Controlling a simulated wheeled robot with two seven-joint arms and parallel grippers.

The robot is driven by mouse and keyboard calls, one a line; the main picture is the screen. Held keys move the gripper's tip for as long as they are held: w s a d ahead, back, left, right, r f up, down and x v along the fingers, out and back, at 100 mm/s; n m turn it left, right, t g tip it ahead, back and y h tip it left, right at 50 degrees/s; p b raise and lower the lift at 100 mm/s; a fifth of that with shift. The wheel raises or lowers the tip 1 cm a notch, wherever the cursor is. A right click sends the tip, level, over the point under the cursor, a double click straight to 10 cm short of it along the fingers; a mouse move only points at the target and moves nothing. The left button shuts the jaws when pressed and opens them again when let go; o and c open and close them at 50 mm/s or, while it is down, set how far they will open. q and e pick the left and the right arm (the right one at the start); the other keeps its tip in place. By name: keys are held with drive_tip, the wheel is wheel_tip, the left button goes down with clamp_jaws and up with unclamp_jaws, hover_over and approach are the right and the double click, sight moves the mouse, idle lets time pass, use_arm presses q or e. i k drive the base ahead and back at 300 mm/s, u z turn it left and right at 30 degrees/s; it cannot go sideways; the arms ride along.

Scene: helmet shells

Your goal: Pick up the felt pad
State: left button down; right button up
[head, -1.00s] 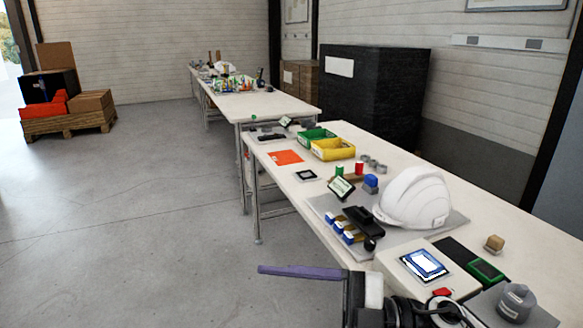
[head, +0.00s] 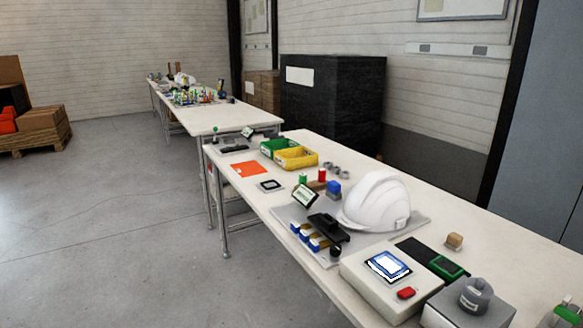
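A flat orange square (head: 249,169) lies on the near table (head: 400,185), close to its left edge; it looks like the felt pad, though its material cannot be made out. It lies flat, uncovered and apart from its neighbours. A small dark square with a pale centre (head: 270,185) lies just in front of it. Neither of my grippers shows in the head view now.
Green (head: 279,146) and yellow (head: 296,158) bins stand behind the orange square. Nearer are a white helmet (head: 376,203) on a grey mat, a device with a screen (head: 388,266) and a grey knobbed unit (head: 475,295). The floor left of the table is clear.

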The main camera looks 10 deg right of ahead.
sight(454, 242)
drive_tip(key=z, duration=1.25)
